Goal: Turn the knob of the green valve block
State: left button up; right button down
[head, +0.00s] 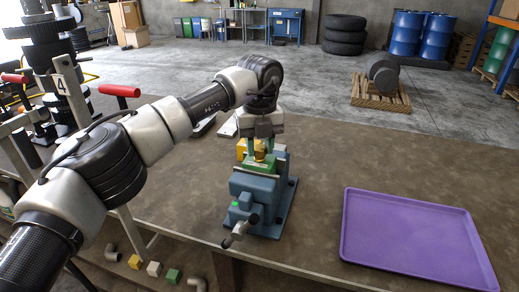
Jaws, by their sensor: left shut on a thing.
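The green valve block (258,169) sits in the top of a blue-grey vise (254,188) on the table. Its knob (260,149), brassy yellow, is on the block's upper side and is partly covered by my fingers. My left gripper (259,146) points down from above and is shut on the knob. My right gripper does not show.
A purple tray (410,238) lies empty on the table at right. The vise handle (236,236) sticks out toward the front edge. A yellow part (242,147) is just behind the vise. The table between vise and tray is clear.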

aim_at(259, 147)
pick_arm(q)
jog(key=shift+r+n+b, duration=0.1)
jog(key=shift+n+b, duration=0.3)
jog(key=shift+n, duration=1)
jog(key=o, duration=0.9)
jog(key=shift+o, duration=0.2)
notch_tip(259, 147, up, 11)
jog(key=shift+b, duration=0.3)
jog(key=shift+f, duration=0.2)
